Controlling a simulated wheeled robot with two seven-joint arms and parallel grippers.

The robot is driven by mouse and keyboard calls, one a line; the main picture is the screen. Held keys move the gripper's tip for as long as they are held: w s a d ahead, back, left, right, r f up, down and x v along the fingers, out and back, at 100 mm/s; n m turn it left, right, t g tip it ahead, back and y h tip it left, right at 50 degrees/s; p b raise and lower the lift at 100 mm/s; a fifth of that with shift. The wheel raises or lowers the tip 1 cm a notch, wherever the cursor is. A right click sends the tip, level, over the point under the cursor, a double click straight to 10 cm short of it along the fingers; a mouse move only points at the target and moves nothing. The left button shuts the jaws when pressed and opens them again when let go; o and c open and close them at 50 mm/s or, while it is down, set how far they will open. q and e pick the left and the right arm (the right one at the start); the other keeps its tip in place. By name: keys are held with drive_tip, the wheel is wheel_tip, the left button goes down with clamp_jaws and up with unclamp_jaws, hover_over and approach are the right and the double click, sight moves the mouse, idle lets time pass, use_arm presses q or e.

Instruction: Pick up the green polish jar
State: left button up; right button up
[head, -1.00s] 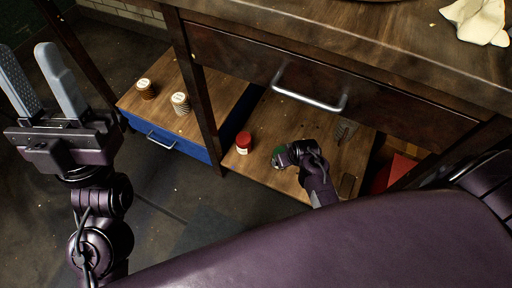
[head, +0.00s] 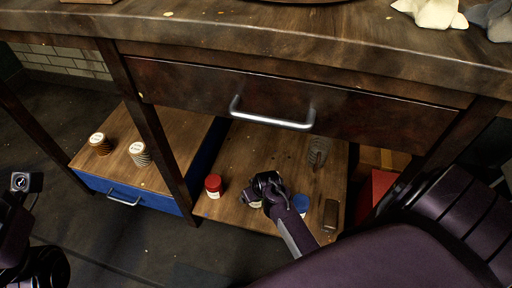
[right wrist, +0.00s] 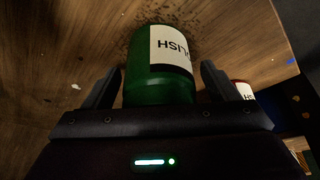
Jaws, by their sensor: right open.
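The green polish jar (right wrist: 145,80) stands on the wooden lower shelf. In the right wrist view it is between the two fingers of my right gripper (right wrist: 160,78), its white label reading upside down. The fingers are open, one on each side, with a visible gap at the right finger. In the head view my right gripper (head: 254,196) is down over the shelf and mostly hides the jar. Of my left arm only a dark part shows at the left edge; its fingers are out of the picture.
A red-lidded jar (head: 213,186) stands left of my right gripper, and a blue-lidded jar (head: 300,203) to its right. A dark block (head: 331,214) lies further right. The drawer with its metal handle (head: 272,116) overhangs the shelf.

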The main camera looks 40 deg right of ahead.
drive_tip(key=shift+r, duration=0.1)
drive_tip(key=c, duration=1.2)
drive_tip(key=shift+c, duration=0.4)
drive_tip(key=shift+r, duration=0.15)
